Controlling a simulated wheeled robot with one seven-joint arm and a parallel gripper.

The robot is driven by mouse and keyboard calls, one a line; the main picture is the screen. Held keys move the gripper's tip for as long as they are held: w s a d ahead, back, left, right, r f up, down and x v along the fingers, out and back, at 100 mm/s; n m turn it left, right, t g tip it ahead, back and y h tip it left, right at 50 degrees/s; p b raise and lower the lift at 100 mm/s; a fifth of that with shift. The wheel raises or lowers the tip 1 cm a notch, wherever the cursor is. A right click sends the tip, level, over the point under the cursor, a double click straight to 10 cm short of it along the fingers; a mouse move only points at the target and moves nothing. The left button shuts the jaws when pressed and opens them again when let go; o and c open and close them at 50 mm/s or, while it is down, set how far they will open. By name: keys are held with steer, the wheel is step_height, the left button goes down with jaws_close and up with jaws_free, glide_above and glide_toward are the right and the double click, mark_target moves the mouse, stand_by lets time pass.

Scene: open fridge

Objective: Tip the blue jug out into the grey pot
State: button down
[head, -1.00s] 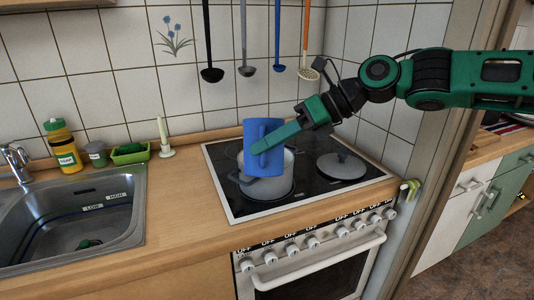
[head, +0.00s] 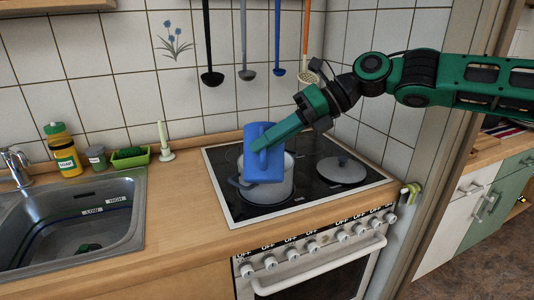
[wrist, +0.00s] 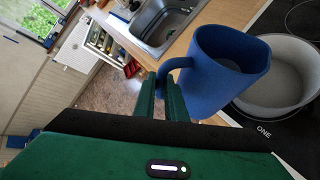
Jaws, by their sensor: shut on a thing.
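The blue jug (head: 264,171) is held by its handle, in front of and partly over the grey pot (head: 279,189) in the head view. The jug leans a little. My gripper (head: 260,145) is shut on the jug's handle. In the wrist view, my gripper's fingers (wrist: 162,98) close on the handle and the jug (wrist: 215,85) stands beside the pot's rim, overlapping the pot (wrist: 290,80). The jug's mouth is visible, with a paler patch inside; I cannot tell if it is contents. Most of the pot's inside is hidden in the head view.
Ladles (head: 247,70) hang on the wall behind.

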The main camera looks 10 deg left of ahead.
mark_target(267, 124)
steer(key=shift+r, duration=0.1)
steer(key=shift+w+r+m+g, duration=0.1)
steer(key=shift+w+m+g, duration=0.7)
steer(key=shift+g, duration=0.1)
steer(key=shift+w+a+r+m+g, duration=0.1)
steer(key=shift+w+m+g, duration=0.15)
steer(key=shift+w, duration=0.2)
steer(key=shift+w+a+r+m+g, duration=0.15)
steer(key=shift+w+g, duration=0.1)
steer(key=shift+w, duration=0.15)
steer(key=shift+w+d+f+m+g, duration=0.1)
steer(key=shift+w+m+g, duration=0.2)
steer(key=shift+w+a+r+m+g, duration=0.15)
steer(key=shift+w+r+m+g, duration=0.25)
steer(key=shift+w, duration=0.3)
steer(key=shift+w+a+r+m+g, duration=0.1)
steer(key=shift+w+r+m+g, duration=0.15)
steer(key=shift+w+r, duration=0.3)
steer(key=shift+w+f, duration=0.1)
